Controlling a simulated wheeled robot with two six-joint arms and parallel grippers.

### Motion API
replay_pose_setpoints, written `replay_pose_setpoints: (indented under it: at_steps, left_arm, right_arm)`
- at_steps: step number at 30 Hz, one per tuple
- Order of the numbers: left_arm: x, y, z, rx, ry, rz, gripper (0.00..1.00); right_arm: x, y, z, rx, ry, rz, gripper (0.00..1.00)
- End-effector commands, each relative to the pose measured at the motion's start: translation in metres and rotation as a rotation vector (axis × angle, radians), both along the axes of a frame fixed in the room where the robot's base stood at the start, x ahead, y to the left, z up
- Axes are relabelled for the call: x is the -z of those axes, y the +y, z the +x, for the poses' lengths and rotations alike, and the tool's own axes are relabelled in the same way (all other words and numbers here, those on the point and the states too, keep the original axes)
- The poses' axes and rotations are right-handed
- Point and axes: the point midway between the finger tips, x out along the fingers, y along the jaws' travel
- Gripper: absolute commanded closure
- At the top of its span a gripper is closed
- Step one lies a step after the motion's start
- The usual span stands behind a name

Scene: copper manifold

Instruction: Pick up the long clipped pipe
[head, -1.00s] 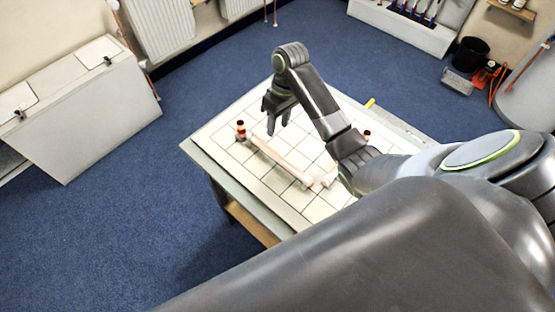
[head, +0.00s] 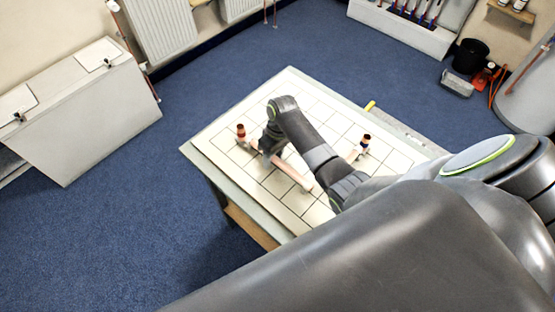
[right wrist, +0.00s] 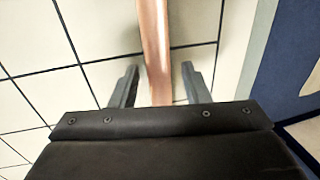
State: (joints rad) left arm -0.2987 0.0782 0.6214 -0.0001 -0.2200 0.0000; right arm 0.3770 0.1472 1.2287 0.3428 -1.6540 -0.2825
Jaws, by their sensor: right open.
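The long copper pipe (head: 295,176) lies on the white tiled tabletop (head: 225,160), running from near the red-banded fitting (head: 240,132) toward the front of the table. My right gripper (head: 266,156) is low over the pipe's far part and hides some of it. In the right wrist view, the pipe (right wrist: 154,45) passes between the two open fingers (right wrist: 158,86), with a gap on each side. Any clip on the pipe is too small or hidden to make out. My left gripper is not in view.
A yellow object (head: 370,105) lies at the table's back right edge. Blue carpet (head: 130,225) surrounds the table.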

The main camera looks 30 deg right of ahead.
Motion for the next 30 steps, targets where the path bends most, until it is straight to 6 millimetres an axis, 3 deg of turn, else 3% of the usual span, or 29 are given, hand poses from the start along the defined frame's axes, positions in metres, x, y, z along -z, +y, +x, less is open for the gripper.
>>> replay_pose_setpoints:
  at_steps: [8, 18, 30]
  left_arm:
    - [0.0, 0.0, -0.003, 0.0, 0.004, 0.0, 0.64]
    - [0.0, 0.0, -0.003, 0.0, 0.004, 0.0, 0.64]
    - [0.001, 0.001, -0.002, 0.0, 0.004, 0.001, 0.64]
  right_arm:
    - [0.003, 0.001, 0.0, -0.001, 0.0, 0.0, 0.59]
    - [0.002, 0.0, 0.0, 0.0, 0.0, 0.0, 1.0]
    - [-0.008, 0.0, 0.001, 0.0, -0.003, 0.0, 1.0]
